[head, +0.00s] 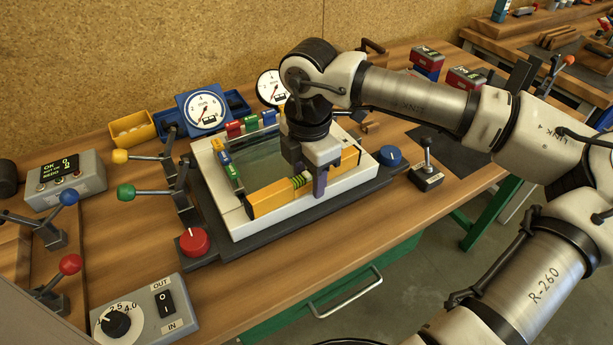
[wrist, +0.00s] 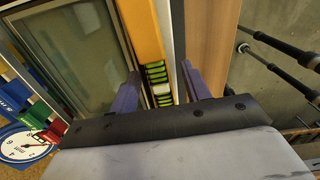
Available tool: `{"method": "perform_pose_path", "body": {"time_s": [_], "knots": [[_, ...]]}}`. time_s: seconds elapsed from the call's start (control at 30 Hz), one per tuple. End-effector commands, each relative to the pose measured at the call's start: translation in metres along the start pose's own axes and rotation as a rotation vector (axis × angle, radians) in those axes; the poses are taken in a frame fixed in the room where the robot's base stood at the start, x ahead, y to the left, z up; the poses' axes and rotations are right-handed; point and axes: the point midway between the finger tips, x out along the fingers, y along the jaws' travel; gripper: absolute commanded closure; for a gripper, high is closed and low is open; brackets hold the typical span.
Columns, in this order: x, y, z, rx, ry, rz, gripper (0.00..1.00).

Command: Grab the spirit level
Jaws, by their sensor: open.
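The spirit level is a long yellow-orange bar (head: 270,198) with a green-striped vial. It lies along the front side of the white frame (head: 252,224) around a glass pane (head: 258,158). My gripper (head: 307,178) points down over the level near its vial, with its jaws open. One purple finger shows in front of the level in the head view; the other is mostly hidden. In the wrist view the level (wrist: 143,32) runs between the two spread fingers (wrist: 160,88), with a gap beside each. Whether a finger touches it I cannot tell.
Coloured clamps (head: 240,126) line the frame's back and left. Levers with yellow and green knobs (head: 126,192) stand at the left. A red knob (head: 194,241) and a blue knob (head: 389,156) sit on the dark base. Gauges (head: 204,110) stand behind.

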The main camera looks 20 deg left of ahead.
Motion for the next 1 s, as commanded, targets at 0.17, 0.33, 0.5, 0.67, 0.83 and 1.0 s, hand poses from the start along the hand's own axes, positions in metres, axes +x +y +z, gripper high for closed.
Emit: {"method": "perform_pose_path", "body": {"time_s": [0.17, 0.33, 0.5, 0.67, 0.83, 1.0], "knots": [[0.000, 0.000, 0.000, 0.000, 0.000, 0.000, 0.68], [0.000, 0.000, 0.000, 0.000, 0.000, 0.000, 0.91], [-0.001, 0.000, 0.000, 0.000, 0.000, 0.000, 1.00], [-0.001, 0.000, 0.000, 0.000, 0.000, 0.001, 1.00], [-0.007, 0.001, 0.001, 0.002, -0.002, 0.001, 1.00], [-0.029, 0.001, 0.001, 0.002, -0.003, 0.002, 1.00]]}}
